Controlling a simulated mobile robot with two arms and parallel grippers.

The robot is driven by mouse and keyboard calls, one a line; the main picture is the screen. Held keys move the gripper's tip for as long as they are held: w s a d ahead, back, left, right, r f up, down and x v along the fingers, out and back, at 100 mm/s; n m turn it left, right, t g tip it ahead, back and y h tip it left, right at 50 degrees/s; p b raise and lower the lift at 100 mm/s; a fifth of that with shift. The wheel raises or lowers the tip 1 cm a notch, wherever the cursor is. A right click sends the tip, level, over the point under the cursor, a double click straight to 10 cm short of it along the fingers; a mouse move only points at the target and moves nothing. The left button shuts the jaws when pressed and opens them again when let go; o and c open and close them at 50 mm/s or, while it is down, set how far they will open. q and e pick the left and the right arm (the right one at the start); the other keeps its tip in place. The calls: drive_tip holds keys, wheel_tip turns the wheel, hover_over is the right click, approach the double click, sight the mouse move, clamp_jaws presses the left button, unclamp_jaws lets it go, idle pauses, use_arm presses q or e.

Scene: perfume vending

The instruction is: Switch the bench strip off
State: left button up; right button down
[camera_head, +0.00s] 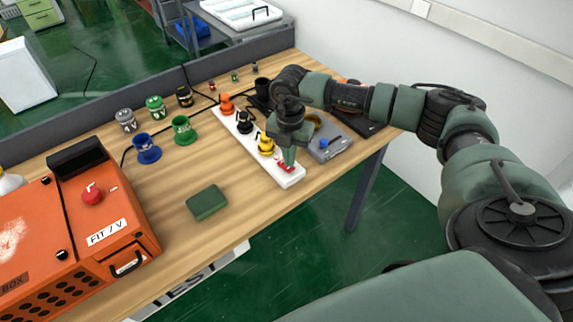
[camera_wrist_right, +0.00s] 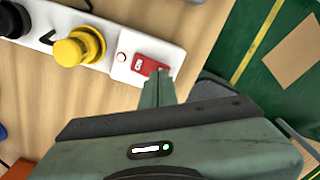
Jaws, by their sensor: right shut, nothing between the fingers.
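The bench strip (camera_head: 291,180) is a long white power strip lying on the wooden bench, with orange, black and yellow plugs in it. Its red rocker switch (camera_head: 283,167) is at the near end, and it also shows in the right wrist view (camera_wrist_right: 146,65) beside a small round button. My right gripper (camera_head: 288,163) is shut and empty, pointing down at the switch. In the right wrist view the closed fingertips (camera_wrist_right: 160,74) are at the edge of the switch; I cannot tell whether they touch it. My left gripper is not in view.
An orange box (camera_head: 75,235) with a red button stands at the left. A green block (camera_head: 207,202) lies on the bench before the strip. Blue (camera_head: 147,149) and green (camera_head: 185,131) cups stand behind. A grey device (camera_head: 329,143) sits right of the strip.

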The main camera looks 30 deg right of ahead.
drive_tip(key=shift+s+f+b, duration=0.1)
drive_tip(key=shift+f+b, duration=0.6)
drive_tip(key=shift+f, duration=0.3)
drive_tip(key=shift+r, duration=0.1)
idle(0.3)
drive_tip(key=shift+r+p, duration=0.75)
drive_tip(key=shift+r, duration=0.1)
drive_tip(key=shift+r+p, duration=1.7)
drive_tip(key=shift+r, duration=0.95)
drive_tip(key=shift+f, duration=0.1)
